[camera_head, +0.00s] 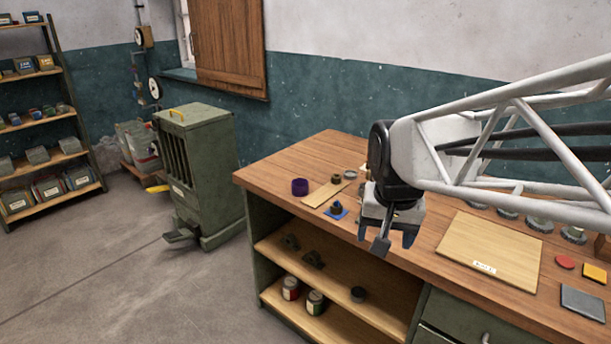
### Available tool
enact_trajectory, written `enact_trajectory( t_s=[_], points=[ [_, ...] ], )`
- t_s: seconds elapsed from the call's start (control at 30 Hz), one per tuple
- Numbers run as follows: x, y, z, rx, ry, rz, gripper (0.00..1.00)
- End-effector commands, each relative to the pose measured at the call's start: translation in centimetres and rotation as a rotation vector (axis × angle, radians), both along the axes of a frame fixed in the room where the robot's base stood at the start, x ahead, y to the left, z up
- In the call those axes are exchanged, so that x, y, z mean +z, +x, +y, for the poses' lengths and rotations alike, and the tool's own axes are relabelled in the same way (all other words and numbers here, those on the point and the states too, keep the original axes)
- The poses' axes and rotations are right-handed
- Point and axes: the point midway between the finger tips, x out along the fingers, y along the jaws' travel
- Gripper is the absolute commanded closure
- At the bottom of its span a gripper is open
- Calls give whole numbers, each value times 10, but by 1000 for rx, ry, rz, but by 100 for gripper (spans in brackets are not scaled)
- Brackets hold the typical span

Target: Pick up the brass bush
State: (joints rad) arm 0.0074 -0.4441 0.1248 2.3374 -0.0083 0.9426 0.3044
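Several small round parts sit at the left end of the wooden workbench (283,158). A small dark brownish ring-like part (336,179) at the far end of a thin wooden strip (322,195) may be the brass bush; it is too small to be sure. A dark round part (337,206) sits on a blue square (333,214) nearer the front edge. My gripper (395,243) hangs to the right of these parts, near the bench's front edge. Its two fingers point down and stand apart, with nothing seen between them. My arm hides part of the bench behind it.
A purple ring (300,187) and a small grey ring (350,174) stand close by the strip. A labelled wooden board (488,248) lies to the right, with several gear-like parts behind it. Red, yellow and grey flat pieces lie far right. Open shelves are below the bench.

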Motion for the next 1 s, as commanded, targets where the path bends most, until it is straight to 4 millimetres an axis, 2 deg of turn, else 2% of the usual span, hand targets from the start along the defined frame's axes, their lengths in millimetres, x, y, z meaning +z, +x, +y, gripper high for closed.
enact_trajectory(
  t_s=[0.1, 0.57, 1.0],
  points=[
    [1, 32, 0, -68, 13, 14, 26],
    [-10, 150, 0, -341, 54, 61, 26],
    [-48, 261, 0, -604, 81, 104, 26]
  ],
)
